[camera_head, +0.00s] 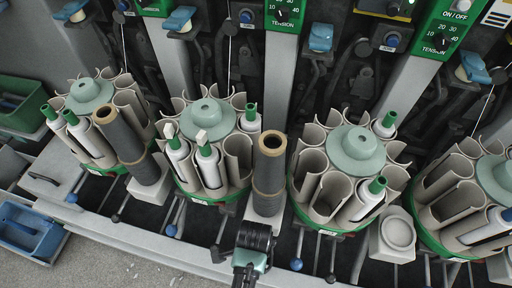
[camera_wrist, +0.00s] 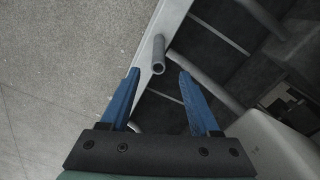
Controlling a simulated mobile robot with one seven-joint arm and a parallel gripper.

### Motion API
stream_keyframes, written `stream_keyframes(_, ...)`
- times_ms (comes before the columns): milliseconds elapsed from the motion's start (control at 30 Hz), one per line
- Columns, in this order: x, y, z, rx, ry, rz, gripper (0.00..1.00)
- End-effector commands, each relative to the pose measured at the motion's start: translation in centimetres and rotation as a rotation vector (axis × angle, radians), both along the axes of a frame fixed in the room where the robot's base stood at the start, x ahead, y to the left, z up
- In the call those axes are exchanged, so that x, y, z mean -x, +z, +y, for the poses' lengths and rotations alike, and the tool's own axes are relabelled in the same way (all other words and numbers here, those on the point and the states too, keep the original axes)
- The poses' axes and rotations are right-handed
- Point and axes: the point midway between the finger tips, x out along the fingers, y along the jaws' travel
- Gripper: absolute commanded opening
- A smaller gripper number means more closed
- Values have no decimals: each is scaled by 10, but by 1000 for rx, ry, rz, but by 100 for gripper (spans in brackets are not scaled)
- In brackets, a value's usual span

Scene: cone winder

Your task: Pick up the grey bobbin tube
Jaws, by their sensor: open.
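My gripper (camera_wrist: 159,73) shows in the wrist view with its two blue fingers spread apart and nothing held between them. A short grey tube (camera_wrist: 158,52) with a hollow end shows beyond the fingertips, about midway between them, beside a pale ledge. It looks like the grey bobbin tube, but its distance from the fingers is hard to judge. In the head view I cannot pick out this tube or the blue fingers with certainty. A dark, teal-ended part at the bottom centre there may be my own and hides what lies under it.
Round magazines (camera_head: 293,182) with green rims hold white bobbins with green tops. Tall dark grey packages (camera_head: 269,185) with tan cores stand between them. Thin levers with blue and black knobs stick out along the front. A blue bin (camera_head: 30,229) is at lower left, beside open floor (camera_head: 100,268).

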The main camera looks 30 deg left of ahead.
Motion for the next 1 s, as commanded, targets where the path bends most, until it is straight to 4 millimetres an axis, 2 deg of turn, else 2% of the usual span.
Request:
stream_keyframes(33, 0, -14, 0, 1, 0, 1, 62)
stream_keyframes(100, -1, -25, 0, 0, 0, 0, 62)
stream_keyframes(367, 0, -44, 0, -1, 0, -1, 62)
stream_keyframes(633, 2, -84, -2, -1, 0, -1, 62)
stream_keyframes(767, 2, -90, -2, -1, 0, -2, 62)
stream_keyframes(967, 1, -90, -2, 0, 0, -2, 62)
stream_keyframes(1000, 2, -90, -2, 0, 0, -2, 57)
